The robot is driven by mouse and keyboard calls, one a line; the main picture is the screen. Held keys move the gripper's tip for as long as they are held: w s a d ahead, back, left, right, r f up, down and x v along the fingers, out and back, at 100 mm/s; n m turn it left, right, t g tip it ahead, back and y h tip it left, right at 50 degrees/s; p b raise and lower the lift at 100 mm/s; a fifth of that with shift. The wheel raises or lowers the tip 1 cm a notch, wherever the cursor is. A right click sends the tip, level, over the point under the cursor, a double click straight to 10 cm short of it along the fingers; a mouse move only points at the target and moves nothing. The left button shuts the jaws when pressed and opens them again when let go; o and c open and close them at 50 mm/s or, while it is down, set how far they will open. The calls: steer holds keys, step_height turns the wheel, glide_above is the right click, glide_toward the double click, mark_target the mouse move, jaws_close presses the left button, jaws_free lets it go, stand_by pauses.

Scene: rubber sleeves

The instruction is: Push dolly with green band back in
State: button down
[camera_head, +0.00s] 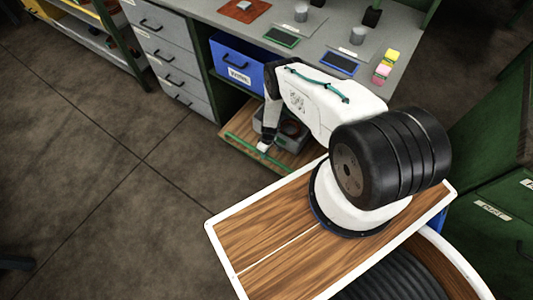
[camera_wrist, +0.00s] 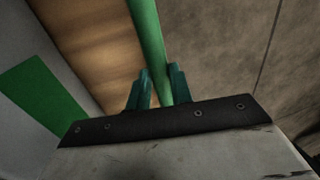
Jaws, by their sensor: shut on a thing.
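The dolly (camera_head: 238,126) is a low wooden board under the workbench, standing partly out in front of it. A green band (camera_head: 241,143) runs along its front edge; in the wrist view the band (camera_wrist: 147,35) runs from the top down between my fingers. My gripper (camera_head: 264,148) reaches down to the front edge and is shut on the band, its teal fingertips (camera_wrist: 160,82) on either side. A grey bin (camera_head: 291,142) with a dark round thing in it stands on the board, partly hidden by my arm.
A blue bin (camera_head: 237,67) sits under the bench above the dolly. A grey drawer unit (camera_head: 171,57) stands to the left. The bench top (camera_head: 322,47) carries trays, cups and coloured blocks. Green cabinets (camera_head: 497,212) stand at right.

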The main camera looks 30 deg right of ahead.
steer(key=c, duration=1.3)
jaws_free()
steer(key=shift+o, duration=0.2)
steer(key=shift+r, duration=0.15)
steer(key=shift+w+d+r, duration=0.1)
steer(key=shift+r, duration=0.15)
step_height(320, 180, up, 3)
steer(key=shift+f, duration=0.15)
steer(key=s+a+r, duration=0.1)
steer(key=s+a, duration=0.1)
steer(key=s, duration=1.4)
steer(key=shift+a+r, duration=0.2)
steer(key=shift+r, duration=0.05)
